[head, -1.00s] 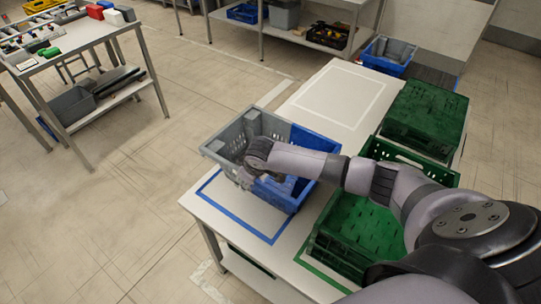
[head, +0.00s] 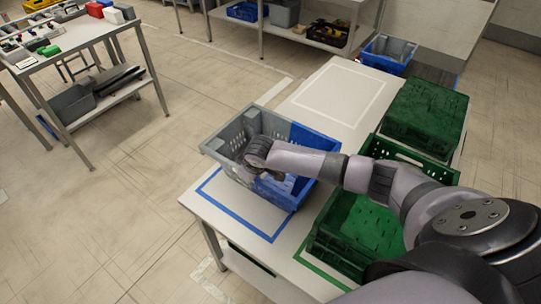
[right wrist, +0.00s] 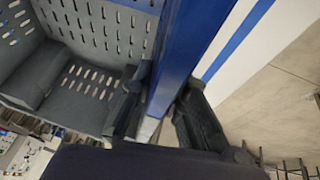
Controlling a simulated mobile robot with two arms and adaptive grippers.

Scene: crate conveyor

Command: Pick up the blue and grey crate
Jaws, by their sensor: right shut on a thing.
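The blue and grey crate (head: 312,138) is at the left edge of the white table, over the blue-outlined rectangle. One half is grey, the other blue. My right gripper (head: 270,176) is at the crate's near wall in the head view, and my wrist hides part of the crate. In the right wrist view, my right gripper (right wrist: 160,112) is shut on the crate's blue wall (right wrist: 185,50), one finger on each side. The slotted grey inside shows at left. I cannot tell whether the crate's base touches the table. My left gripper is not in view.
A green open crate (head: 345,235) stands to the right, with a closed-looking green crate (head: 425,112) behind it. A white-outlined area (head: 345,97) of the table is empty. Another blue and grey crate (head: 385,55) stands at the far end.

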